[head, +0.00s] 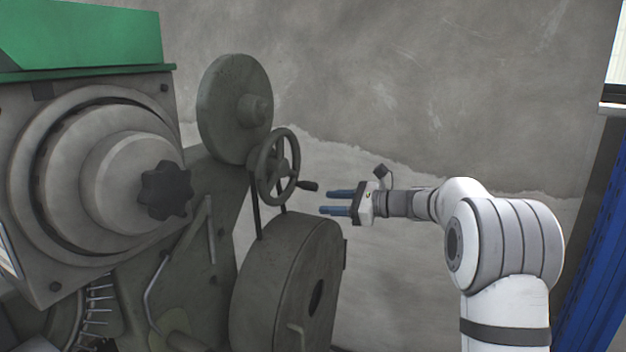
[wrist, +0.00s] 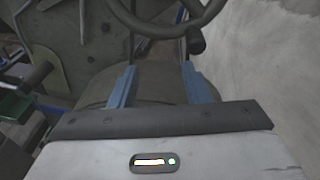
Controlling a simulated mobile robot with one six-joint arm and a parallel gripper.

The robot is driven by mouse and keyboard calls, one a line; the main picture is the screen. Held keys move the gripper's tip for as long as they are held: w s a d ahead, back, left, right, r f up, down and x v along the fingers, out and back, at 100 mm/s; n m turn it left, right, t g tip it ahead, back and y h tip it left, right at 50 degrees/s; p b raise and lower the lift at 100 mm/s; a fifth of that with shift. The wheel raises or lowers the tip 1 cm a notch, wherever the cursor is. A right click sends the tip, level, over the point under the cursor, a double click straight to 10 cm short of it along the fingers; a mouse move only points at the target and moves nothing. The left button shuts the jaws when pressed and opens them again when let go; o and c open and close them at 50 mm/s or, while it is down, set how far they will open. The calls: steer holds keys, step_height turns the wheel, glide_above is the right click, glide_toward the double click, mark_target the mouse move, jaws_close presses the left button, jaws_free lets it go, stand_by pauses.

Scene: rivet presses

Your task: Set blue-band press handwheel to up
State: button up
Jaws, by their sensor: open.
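The handwheel (head: 278,167) is a dark spoked wheel on the grey press, below a large round disc (head: 234,108). Its crank knob (head: 309,185) points right from the lower right of the rim. I see no blue band on this press. My gripper (head: 325,203) is open and empty, just right of the knob and slightly below it, apart from it in the head view. In the wrist view, the handwheel rim (wrist: 133,14) crosses the top and the knob (wrist: 197,42) hangs above and ahead of the right finger of my gripper (wrist: 159,68).
A rounded grey housing (head: 275,285) stands under the handwheel, close below my fingers. A green-topped machine (head: 80,40) with a star knob (head: 166,190) fills the left. A blue upright (head: 598,240) stands at the right edge. The wall side (head: 400,270) is clear.

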mark_target(309, 186)
steer(key=w, duration=0.1)
steer(key=w+r+m+y, duration=0.1)
steer(key=w, duration=0.1)
steer(key=shift+w+d+r+t, duration=0.15)
steer(key=shift+w+d+t, duration=0.05)
steer(key=shift+t, duration=0.2)
steer(key=shift+m+y, duration=0.3)
steer(key=shift+m, duration=0.1)
steer(key=x, duration=0.2)
steer(key=p+x, duration=0.1)
steer(key=x, duration=0.2)
steer(key=p+x, duration=0.1)
steer(key=x, duration=0.2)
steer(key=shift+w+d+r, duration=0.1)
steer(key=shift+w+d, duration=0.05)
steer(key=shift+w, duration=0.15)
steer(key=shift+c, duration=0.3)
jaws_close()
steer(key=shift+s+p, duration=0.1)
steer(key=shift+p, duration=0.2)
